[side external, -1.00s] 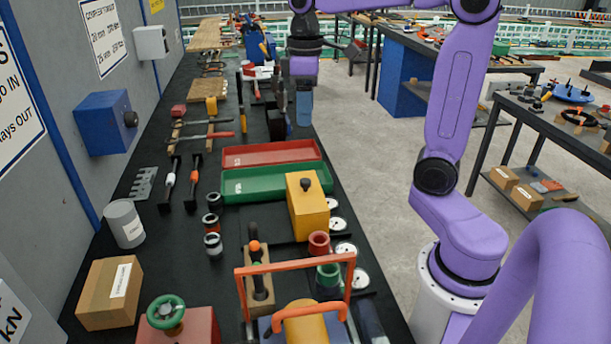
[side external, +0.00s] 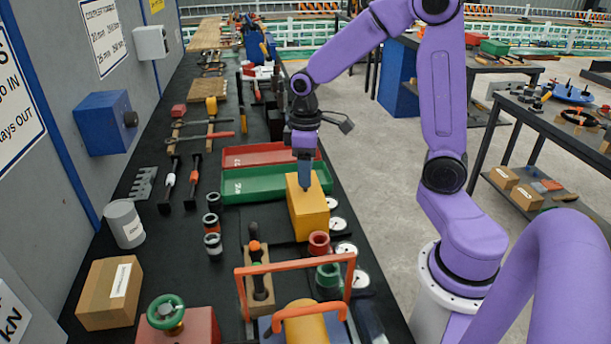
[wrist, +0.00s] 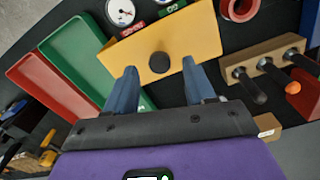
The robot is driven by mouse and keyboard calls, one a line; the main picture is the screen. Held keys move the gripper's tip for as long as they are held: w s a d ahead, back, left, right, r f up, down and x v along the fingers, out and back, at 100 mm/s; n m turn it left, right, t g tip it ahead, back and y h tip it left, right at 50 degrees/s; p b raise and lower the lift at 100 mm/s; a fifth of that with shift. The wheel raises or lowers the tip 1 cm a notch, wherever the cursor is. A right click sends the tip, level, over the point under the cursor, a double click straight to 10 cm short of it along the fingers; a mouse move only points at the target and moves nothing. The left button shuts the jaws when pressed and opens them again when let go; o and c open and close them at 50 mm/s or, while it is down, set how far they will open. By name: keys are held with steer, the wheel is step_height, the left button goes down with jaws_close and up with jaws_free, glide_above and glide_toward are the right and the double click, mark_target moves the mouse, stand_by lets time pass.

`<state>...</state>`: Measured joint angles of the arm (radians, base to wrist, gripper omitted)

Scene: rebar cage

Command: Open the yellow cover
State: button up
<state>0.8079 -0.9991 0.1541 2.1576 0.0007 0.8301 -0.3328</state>
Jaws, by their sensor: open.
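The yellow cover (side external: 309,216) is a box-like block on the black bench top, in front of the green tray. In the wrist view the yellow cover (wrist: 196,32) shows its flat top with a round dark knob (wrist: 159,62) on it. My gripper (side external: 305,188) points down right over the cover's top, and its fingers hide the knob in the side view. In the wrist view my gripper (wrist: 160,80) is open, with one blue finger on each side of the knob and a gap to it. I cannot tell whether the fingertips touch the cover.
A green tray (side external: 236,197) and a red tray (side external: 236,163) lie behind the cover. Dial gauges (side external: 346,250) line its right side. A red ring (side external: 319,240) and an orange-handled frame (side external: 240,290) stand nearer the camera.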

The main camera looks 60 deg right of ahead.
steer(key=shift+f, duration=1.2)
jaws_close()
steer(key=w+a, duration=0.8)
steer(key=shift+w+a, duration=0.15)
steer(key=shift+w, duration=0.05)
jaws_free()
step_height(320, 180, up, 18)
steer(key=shift+f, duration=0.25)
